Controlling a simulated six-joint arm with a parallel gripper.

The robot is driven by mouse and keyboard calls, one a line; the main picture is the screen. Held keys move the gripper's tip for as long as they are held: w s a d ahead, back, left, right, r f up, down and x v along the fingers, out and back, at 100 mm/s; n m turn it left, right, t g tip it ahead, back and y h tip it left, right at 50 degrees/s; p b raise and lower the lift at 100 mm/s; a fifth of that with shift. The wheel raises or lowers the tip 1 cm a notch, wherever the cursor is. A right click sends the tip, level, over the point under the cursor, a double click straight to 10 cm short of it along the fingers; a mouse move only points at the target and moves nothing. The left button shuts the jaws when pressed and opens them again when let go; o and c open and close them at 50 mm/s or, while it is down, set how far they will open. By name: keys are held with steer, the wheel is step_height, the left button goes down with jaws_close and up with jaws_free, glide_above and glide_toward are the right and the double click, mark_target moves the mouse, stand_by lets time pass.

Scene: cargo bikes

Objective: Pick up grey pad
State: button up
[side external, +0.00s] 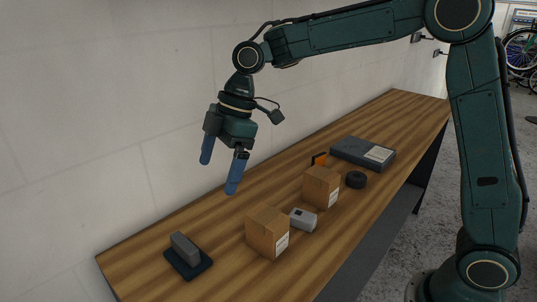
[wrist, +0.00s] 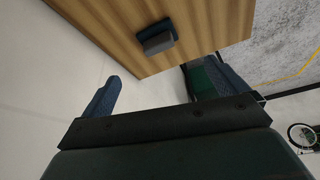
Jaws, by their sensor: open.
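A grey block-shaped pad (side external: 184,248) lies on a dark blue flat base (side external: 200,269) at the near left end of the wooden table. In the wrist view, the grey pad (wrist: 159,45) and the dark base (wrist: 152,31) show near the table's edge. My gripper (side external: 220,174) is open and empty, with blue fingers pointing down. It is above the table, up and to the right of the pad, and apart from it. In the wrist view, my gripper's fingers (wrist: 165,85) are spread wide, with the pad ahead between them.
Two cardboard boxes (side external: 267,232) (side external: 321,187) stand mid-table, with a small light grey box (side external: 303,219) between them. A black round object (side external: 356,179), an orange item (side external: 319,159) and a dark flat case (side external: 362,152) lie farther back. The wall runs along the table's left side. Bare wood (side external: 222,226) separates pad and boxes.

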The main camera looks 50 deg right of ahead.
mark_target(185, 241)
steer(key=w+a+f+n+g, duration=0.1)
steer(key=w+a+f+n, duration=0.1)
steer(key=w+a+f, duration=0.1)
steer(key=shift+w+a+f+n, duration=0.25)
steer(key=shift+f+n, duration=0.15)
steer(key=shift+f, duration=0.3)
steer(key=shift+y, duration=0.3)
steer(key=shift+x, duration=4.3)
steer(key=shift+f, duration=0.15)
steer(key=shift+x, duration=2.45)
steer(key=shift+s, duration=0.1)
steer(key=shift+c, duration=0.5)
steer(key=c, duration=1)
